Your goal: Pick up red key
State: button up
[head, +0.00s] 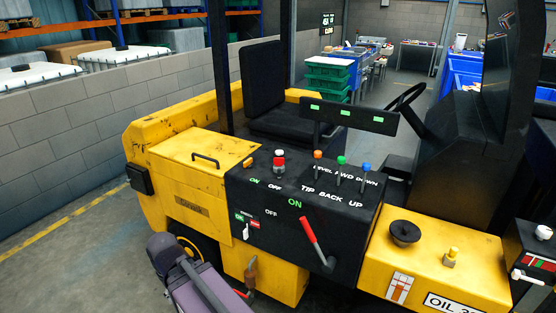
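No loose red key stands out clearly. A small red and white knob-like piece (279,160) stands upright on the black control panel (340,190), beside the words ON and OFF; I cannot tell if it is the key. A small white tag-like piece (246,231) hangs on the panel's front face, below green and red labels. A large red lever (308,231) slants down the same face, under a green ON. Part of my purple-grey arm shows at the bottom left, in front of the yellow vehicle. My gripper's fingers are not in view.
The yellow forklift (200,155) fills the middle. Orange, green and blue-topped levers (342,161) rise from the panel. A black seat (263,80) and steering wheel (404,98) are behind. A grey block wall (80,125) runs left; floor (85,240) there is clear.

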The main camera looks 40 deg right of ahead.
aim_at(279, 162)
jog(key=z, duration=1.75)
jog(key=k, duration=0.55)
jog(key=u, duration=0.1)
jog(key=i, duration=0.25)
jog(key=z, duration=0.05)
